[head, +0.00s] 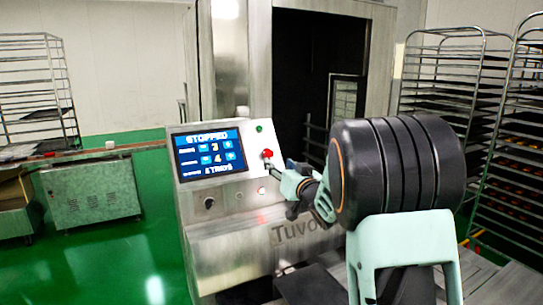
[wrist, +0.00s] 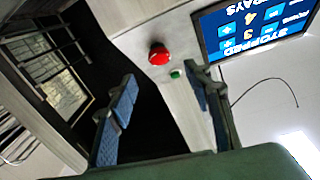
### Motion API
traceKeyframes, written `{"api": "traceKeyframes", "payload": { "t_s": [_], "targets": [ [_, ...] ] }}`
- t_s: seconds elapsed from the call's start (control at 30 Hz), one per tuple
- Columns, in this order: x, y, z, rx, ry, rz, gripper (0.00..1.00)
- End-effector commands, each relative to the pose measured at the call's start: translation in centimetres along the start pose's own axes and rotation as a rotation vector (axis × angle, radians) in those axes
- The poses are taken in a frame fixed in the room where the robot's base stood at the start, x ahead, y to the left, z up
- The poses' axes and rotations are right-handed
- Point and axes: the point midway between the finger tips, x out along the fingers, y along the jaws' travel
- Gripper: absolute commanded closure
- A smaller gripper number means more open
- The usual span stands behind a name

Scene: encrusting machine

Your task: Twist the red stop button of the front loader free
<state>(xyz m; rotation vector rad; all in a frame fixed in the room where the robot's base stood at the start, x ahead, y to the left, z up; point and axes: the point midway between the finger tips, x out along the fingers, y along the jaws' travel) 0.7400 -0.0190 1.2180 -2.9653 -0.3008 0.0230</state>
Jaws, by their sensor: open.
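The red stop button (head: 267,154) sticks out of the silver control panel, right of its screen. It also shows in the wrist view (wrist: 158,54), just above the gap between my fingertips. My gripper (head: 274,167) is close to the button, a little below and right of it in the head view. In the wrist view my gripper (wrist: 161,76) is open, with blue-padded fingers wide apart and nothing between them. The button appears beyond the fingertips; I see no contact. The panel screen (head: 210,154) reads STOPPED.
A small green button (wrist: 175,73) sits near the red one. The machine's dark opening (head: 303,75) lies behind the panel. Tray racks (head: 505,130) stand at the right. A steel cabinet (head: 93,193) stands at the left, with open green floor before it.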

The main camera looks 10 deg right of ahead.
Motion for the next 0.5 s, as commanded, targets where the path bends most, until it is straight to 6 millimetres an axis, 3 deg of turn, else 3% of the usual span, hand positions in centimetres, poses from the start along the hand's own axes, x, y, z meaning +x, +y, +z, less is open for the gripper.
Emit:
{"api": "traceKeyframes", "payload": {
  "t_s": [0.3,0.5],
  "targets": [
    [5.5,0.0,-0.1,-0.003,-0.001,0.001,0.54],
    [7.8,0.0,-0.1,-0.003,0.000,0.001,0.54]
  ]
}}
